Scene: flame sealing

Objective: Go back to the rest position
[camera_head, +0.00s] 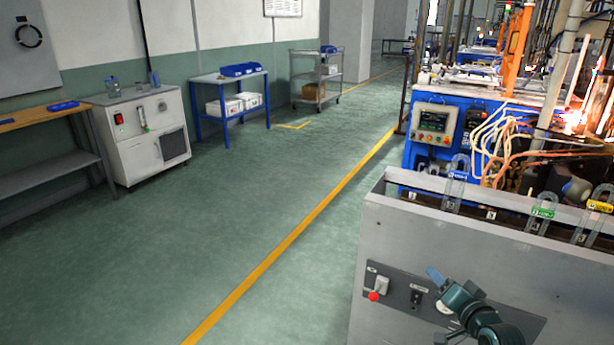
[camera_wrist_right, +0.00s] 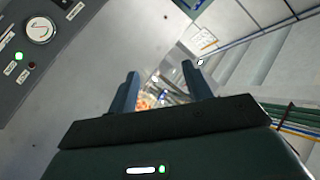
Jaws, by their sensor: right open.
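My right gripper (camera_head: 438,290) is in front of the grey cabinet (camera_head: 395,240) at the lower right of the head view, close to its front control panel. In the right wrist view its two fingers stand apart with nothing between them (camera_wrist_right: 160,88). My left gripper does not show in either view. The cabinet's front panel carries a red button (camera_head: 374,296) to the left of my right gripper. Whether the gripper touches the panel is hard to tell.
A blue machine (camera_head: 432,155) with hoses and glowing flames is behind. A white cabinet (camera_head: 150,150) and a blue table (camera_head: 230,80) line the left wall. The green floor between is clear.

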